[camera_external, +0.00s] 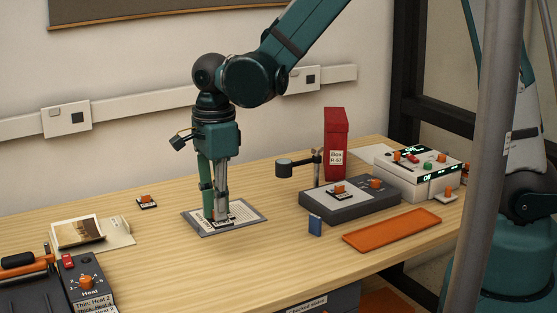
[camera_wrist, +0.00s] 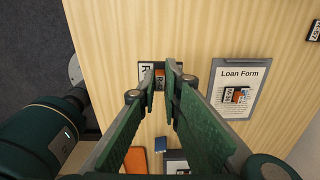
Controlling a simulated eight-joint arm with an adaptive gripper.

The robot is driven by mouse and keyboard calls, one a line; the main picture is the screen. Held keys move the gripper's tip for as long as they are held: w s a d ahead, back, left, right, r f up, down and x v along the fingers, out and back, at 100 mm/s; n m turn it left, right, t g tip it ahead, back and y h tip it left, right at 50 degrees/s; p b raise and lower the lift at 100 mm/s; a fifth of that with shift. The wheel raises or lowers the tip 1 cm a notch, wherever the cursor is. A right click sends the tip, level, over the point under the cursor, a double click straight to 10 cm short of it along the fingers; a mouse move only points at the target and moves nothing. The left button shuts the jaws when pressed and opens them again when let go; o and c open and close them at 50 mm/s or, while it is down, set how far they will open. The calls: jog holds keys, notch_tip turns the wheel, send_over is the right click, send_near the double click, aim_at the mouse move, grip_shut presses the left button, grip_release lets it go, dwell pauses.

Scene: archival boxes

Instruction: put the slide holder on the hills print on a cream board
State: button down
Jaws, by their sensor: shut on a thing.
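My gripper (camera_external: 221,219) points straight down over the table. In the wrist view its fingers (camera_wrist: 161,84) are shut on a small dark slide holder (camera_wrist: 146,70) with a white label and an orange grip. The fingers cover part of the holder, and its height above the table is hard to judge. The sepia hills print (camera_external: 77,232) lies on a cream board (camera_external: 118,238) at the table's left, well left of my gripper. The wrist view does not show the print.
A grey clipboard (camera_wrist: 216,108) with a loan form bears small labelled pieces. Another slide holder (camera_external: 147,203) lies behind the print. A heater unit (camera_external: 90,285) stands front left. A red box (camera_external: 335,145), grey device (camera_external: 350,203), blue block (camera_external: 315,226) and orange tray (camera_external: 392,229) stand right.

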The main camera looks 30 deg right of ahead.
jog(key=w+a+r, duration=0.1)
jog(key=w+a, duration=1.3)
jog(key=w, duration=0.1)
jog(key=p, duration=0.1)
send_over(90, 237)
jog(key=shift+s+f+n, duration=0.1)
jog(key=shift+f+n, duration=0.2)
jog(key=shift+f, duration=0.2)
jog(key=shift+f, duration=0.1)
jog(key=shift+f, duration=3)
jog(key=shift+f, duration=1.9)
jog(key=shift+f+b, duration=0.2)
jog(key=shift+b, duration=0.15)
jog(key=c, duration=2.5)
grip_release()
jog(key=shift+r, duration=0.2)
